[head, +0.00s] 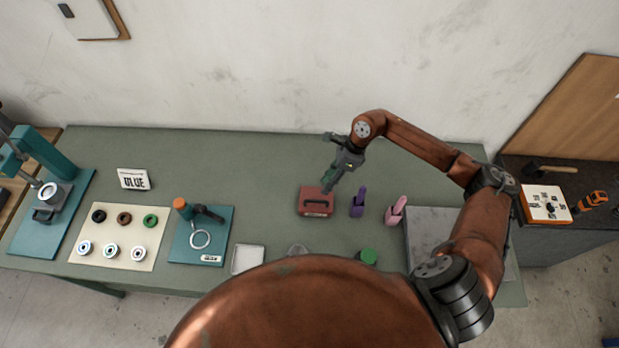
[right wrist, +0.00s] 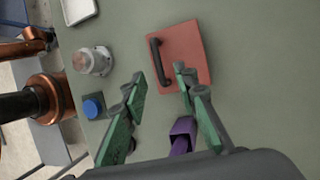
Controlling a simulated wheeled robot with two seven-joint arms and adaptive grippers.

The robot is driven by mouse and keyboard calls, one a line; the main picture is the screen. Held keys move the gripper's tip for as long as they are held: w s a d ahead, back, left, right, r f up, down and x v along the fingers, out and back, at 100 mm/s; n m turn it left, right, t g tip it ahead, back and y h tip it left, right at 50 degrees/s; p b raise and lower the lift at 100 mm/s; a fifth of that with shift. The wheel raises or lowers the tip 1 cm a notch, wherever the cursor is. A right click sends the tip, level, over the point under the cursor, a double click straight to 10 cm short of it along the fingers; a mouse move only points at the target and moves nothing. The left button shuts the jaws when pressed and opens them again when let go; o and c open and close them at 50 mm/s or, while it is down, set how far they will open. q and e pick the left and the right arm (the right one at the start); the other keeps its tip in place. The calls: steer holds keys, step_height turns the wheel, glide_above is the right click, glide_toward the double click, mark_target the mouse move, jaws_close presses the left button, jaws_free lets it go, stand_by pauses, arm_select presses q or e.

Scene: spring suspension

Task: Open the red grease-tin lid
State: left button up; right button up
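The red grease tin (head: 315,195) sits on the green table in the middle of the head view. Its lid looks closed, with a dark bar handle on the side nearer to me. The right wrist view shows the tin (right wrist: 184,52) and its dark handle (right wrist: 155,62) from above. My right gripper (head: 328,184) is just above the tin's far right part in the head view. In the right wrist view its two fingers (right wrist: 160,78) are spread apart and nothing is between the tips. The handle appears beyond the gap, apart from the fingers. My left gripper is not in view.
A purple holder (head: 358,203) stands close right of the tin, near a finger in the wrist view (right wrist: 184,131). A pink holder (head: 396,211), a green round item (head: 368,257), a grey part (head: 298,250) and a white tray (head: 247,259) are nearby. The table behind is clear.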

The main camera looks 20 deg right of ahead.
mark_target(319, 197)
steer(key=a+f, duration=0.1)
steer(key=s+f+p, duration=0.1)
steer(key=f, duration=0.1)
steer(key=shift+s+a, duration=0.2)
steer(key=shift+a, duration=0.2)
steer(key=f, duration=0.1)
steer(key=w+a+f+p, duration=0.1)
steer(key=shift+w+f, duration=0.1)
steer(key=shift+f, duration=0.25)
steer(key=shift+s+a+f, duration=0.2)
steer(key=shift+s+f, duration=0.05)
steer(key=shift+f, duration=0.25)
steer(key=shift+w+f, duration=0.1)
steer(key=shift+w, duration=0.1)
steer(key=shift+c, duration=0.5)
steer(key=shift+s, duration=0.1)
jaws_close()
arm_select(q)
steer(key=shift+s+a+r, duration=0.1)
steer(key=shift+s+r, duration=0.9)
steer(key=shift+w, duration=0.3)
